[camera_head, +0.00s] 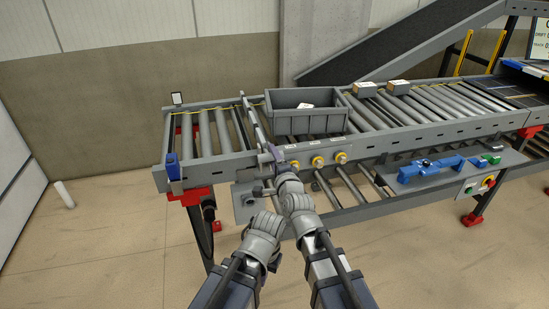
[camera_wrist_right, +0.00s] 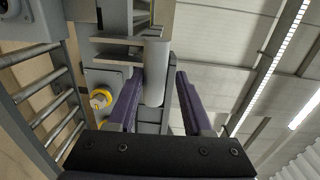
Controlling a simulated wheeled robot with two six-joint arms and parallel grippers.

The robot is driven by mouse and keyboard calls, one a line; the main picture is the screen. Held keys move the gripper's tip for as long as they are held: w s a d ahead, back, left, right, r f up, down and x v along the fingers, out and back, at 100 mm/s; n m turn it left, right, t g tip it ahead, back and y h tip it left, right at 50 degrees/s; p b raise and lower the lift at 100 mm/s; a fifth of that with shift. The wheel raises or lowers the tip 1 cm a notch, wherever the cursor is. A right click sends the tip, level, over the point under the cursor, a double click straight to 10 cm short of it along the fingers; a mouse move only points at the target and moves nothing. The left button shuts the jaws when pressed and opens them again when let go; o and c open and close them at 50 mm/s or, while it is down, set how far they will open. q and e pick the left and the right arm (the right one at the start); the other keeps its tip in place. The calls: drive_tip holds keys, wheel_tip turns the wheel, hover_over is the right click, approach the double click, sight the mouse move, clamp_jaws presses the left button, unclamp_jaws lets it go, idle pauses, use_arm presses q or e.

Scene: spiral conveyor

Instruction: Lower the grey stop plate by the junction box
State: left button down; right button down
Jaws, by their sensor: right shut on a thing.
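The grey stop plate (camera_head: 253,122) runs across the conveyor between the short left rollers and the grey bin, its edge standing above the rollers. My right gripper (camera_head: 269,155) is at the plate's near end, at the front rail. My left gripper (camera_head: 262,190) is low in front of the rail, beside a grey box (camera_head: 243,203) that may be the junction box. Its fingers are too small to read.
A grey bin (camera_head: 306,121) stands on the rollers just right of the plate. Several yellow-ringed knobs (camera_head: 318,161) line the front rail. A blue tool (camera_head: 430,168) lies on a side shelf. Two cartons (camera_head: 365,89) sit farther along. The left rollers (camera_head: 205,135) are empty.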

drive_tip(key=c, duration=0.9)
unclamp_jaws()
drive_tip(key=shift+w+a+r, duration=0.15)
drive_tip(key=shift+w+r, duration=0.1)
drive_tip(key=shift+r, duration=0.35)
use_arm(q)
drive_tip(key=shift+a+r, duration=0.1)
use_arm(e)
drive_tip(key=shift+o, duration=0.2)
drive_tip(key=shift+s+f, duration=0.1)
drive_tip(key=shift+s, duration=0.15)
use_arm(q)
drive_tip(key=shift+s, duration=0.85)
use_arm(e)
drive_tip(key=v, duration=0.7)
drive_tip(key=shift+s+f, duration=0.15)
drive_tip(key=shift+s, duration=0.15)
